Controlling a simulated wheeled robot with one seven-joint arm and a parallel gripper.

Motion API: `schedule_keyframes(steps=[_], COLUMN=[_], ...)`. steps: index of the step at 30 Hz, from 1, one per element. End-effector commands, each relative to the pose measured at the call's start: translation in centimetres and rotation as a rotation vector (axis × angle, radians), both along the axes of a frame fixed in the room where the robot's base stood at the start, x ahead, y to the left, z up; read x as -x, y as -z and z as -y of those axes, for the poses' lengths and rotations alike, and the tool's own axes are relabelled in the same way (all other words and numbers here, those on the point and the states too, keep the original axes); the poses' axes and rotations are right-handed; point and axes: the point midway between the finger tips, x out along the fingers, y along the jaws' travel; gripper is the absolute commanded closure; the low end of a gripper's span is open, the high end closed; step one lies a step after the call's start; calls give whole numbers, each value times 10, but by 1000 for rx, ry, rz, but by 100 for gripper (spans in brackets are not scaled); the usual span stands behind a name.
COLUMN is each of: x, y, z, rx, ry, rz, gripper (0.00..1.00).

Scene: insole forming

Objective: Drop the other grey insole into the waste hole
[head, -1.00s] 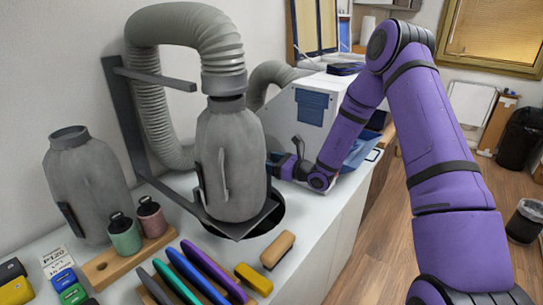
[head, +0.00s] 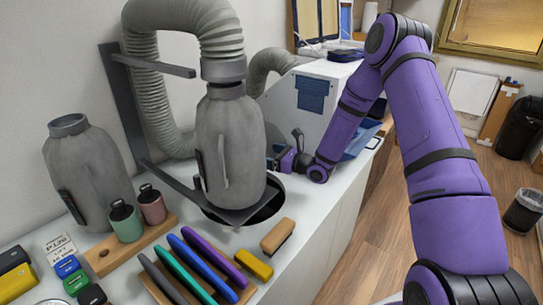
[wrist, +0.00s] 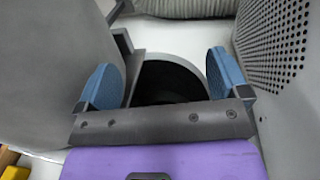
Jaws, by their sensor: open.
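My gripper (wrist: 165,84) is open in the wrist view, with its two blue finger pads wide apart and nothing between them. It is above the dark waste hole (wrist: 172,72), which shows between the fingers. In the head view the hole (head: 268,212) is a black round opening in the white bench, partly covered by the grey canister and its bracket. My gripper (head: 277,157) is behind that canister there, and its fingertips are mostly hidden. I cannot make out a grey insole in or under the gripper; the inside of the hole is too dark to see into.
The grey canister (head: 229,150) with its ribbed hose stands close beside my gripper. A white cabinet (head: 312,105) is behind, and its perforated panel (wrist: 285,50) is near the right finger. A rack of coloured slim pieces (head: 205,268) sits in front.

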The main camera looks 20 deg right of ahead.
Motion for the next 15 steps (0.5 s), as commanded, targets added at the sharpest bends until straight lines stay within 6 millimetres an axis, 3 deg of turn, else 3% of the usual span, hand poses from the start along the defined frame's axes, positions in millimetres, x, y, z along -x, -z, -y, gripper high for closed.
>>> schedule_keyframes(steps=[8,15], x=[12,45], y=[0,-1], z=[12,42], rx=[1,0], ry=[3,3], rz=[-2,-1], gripper=[6,6])
